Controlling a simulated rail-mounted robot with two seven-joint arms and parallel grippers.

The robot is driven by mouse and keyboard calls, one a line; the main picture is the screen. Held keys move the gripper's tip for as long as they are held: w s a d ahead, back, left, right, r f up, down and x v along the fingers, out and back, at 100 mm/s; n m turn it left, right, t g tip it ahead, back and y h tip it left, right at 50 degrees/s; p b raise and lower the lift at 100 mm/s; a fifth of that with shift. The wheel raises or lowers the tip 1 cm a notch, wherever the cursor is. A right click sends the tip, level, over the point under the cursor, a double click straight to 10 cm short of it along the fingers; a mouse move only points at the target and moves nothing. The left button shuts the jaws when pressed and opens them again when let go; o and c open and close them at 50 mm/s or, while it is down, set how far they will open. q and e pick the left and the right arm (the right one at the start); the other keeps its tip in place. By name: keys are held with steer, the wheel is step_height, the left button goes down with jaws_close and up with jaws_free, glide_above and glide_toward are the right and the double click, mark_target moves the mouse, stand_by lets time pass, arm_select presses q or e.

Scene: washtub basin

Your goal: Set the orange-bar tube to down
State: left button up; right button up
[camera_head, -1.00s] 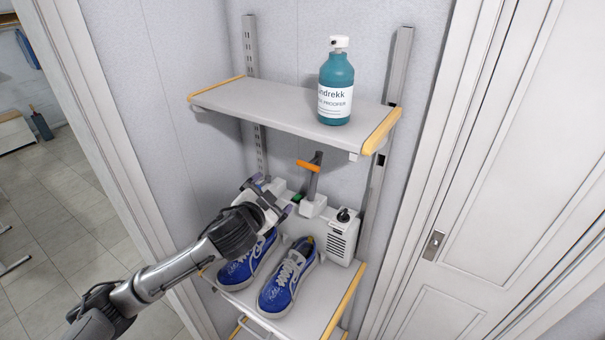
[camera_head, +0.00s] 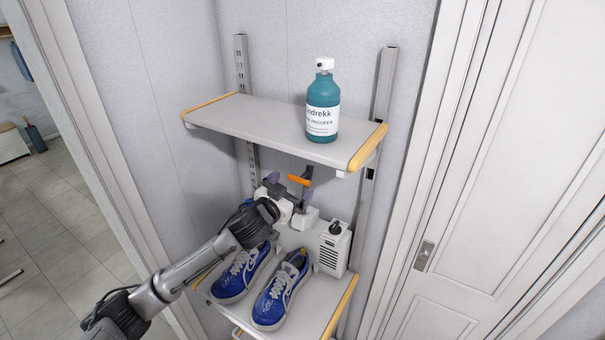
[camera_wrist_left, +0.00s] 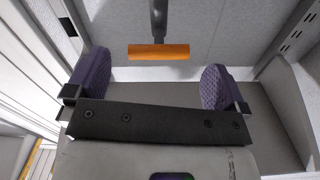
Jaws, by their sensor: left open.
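The orange bar (camera_head: 299,180) is on a dark tube (camera_head: 308,174) that rises from a white base (camera_head: 305,218) at the back of the lower shelf. My left gripper (camera_head: 286,192) is just left of the bar, and its body partly hides the base unit. In the left wrist view, the orange bar (camera_wrist_left: 158,52) lies crosswise on the end of the dark tube (camera_wrist_left: 159,20). The purple finger pads of my left gripper (camera_wrist_left: 155,75) stand wide apart on either side of the bar, with gaps at both ends. No contact shows. My right gripper is out of view.
Two blue shoes (camera_head: 280,293) stand on the lower shelf, under my left arm. A white vented box (camera_head: 332,249) stands right of the tube. The upper shelf (camera_head: 250,122) overhangs and bears a teal bottle (camera_head: 322,105). A white door (camera_head: 470,230) is at the right.

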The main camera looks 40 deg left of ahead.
mark_target(303, 175)
arm_select(q)
steer(key=shift+w+a+p, duration=0.2)
steer(key=shift+w+p, duration=0.1)
steer(key=shift+w, duration=1.2)
steer(key=shift+w+a+p, duration=0.15)
steer(key=shift+w+p, duration=0.1)
steer(key=shift+w, duration=1.25)
steer(key=shift+c, duration=1.3)
steer(key=c, duration=0.8)
steer(key=s+f+b, duration=0.1)
steer(key=f+b, duration=0.1)
steer(key=f, duration=0.2)
steer(key=s+f+b, duration=0.1)
steer(key=f+b, duration=0.1)
steer(key=f, duration=0.2)
steer(key=s+f+b, duration=0.1)
steer(key=f+b, duration=0.1)
steer(key=f, duration=0.2)
steer(key=shift+s+d+f+b, duration=0.2)
steer(key=shift+b, duration=0.15)
steer(key=shift+c, duration=0.2)
steer(key=shift+s+f, duration=0.15)
steer(key=shift+f, duration=0.2)
